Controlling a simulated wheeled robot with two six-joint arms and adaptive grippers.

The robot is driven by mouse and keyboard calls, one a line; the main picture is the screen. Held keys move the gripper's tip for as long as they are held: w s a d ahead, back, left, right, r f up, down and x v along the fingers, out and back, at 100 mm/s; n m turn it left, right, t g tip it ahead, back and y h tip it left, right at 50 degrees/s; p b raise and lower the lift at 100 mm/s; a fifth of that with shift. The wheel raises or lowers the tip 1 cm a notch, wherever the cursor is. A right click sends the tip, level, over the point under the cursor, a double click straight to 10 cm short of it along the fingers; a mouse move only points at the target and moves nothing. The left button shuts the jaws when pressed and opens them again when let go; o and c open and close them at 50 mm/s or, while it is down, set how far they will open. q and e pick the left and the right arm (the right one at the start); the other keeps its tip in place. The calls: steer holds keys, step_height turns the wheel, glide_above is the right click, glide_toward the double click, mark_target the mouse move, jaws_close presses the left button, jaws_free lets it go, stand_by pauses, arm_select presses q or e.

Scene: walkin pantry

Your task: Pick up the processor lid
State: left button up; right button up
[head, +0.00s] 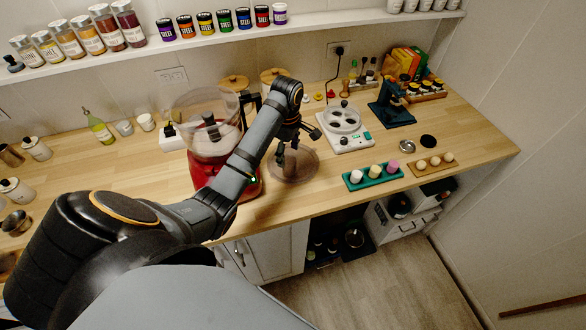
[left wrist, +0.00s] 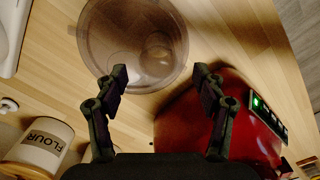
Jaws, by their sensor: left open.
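The processor lid (head: 293,166) is a round, see-through, brownish disc lying on the wooden counter, right of the red food processor (head: 202,168). In the left wrist view the lid (left wrist: 132,42) shows at the top, with a small round knob-like part near its middle. My left gripper (head: 287,158) is open and empty, just above the lid in the head view. In the left wrist view its fingertips (left wrist: 160,78) are apart, near the lid's lower edge, with nothing between them. My arm hides part of the processor. My right gripper is not in view.
The red processor base (left wrist: 238,115) stands close to the right finger. A flour canister (left wrist: 40,142) shows at lower left. A white appliance (head: 345,125) stands right of the lid, and a green tray (head: 372,183) sits near the counter's front edge.

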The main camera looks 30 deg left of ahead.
mark_target(287, 159)
arm_select(q)
steer(key=shift+w+f, duration=0.2)
steer(key=shift+f, duration=0.4)
steer(key=shift+a+f+b, duration=0.1)
steer(key=shift+f+b, duration=0.15)
steer(key=shift+b, duration=0.05)
steer(key=f+b, duration=0.2)
steer(key=shift+s+a+f+b, duration=0.1)
steer(key=shift+s+a+b, duration=0.15)
steer(key=shift+b, duration=0.1)
steer(key=shift+w+f, duration=0.2)
steer(key=shift+f, duration=0.9)
steer(key=shift+s+r, duration=0.1)
steer(key=c, duration=1.4)
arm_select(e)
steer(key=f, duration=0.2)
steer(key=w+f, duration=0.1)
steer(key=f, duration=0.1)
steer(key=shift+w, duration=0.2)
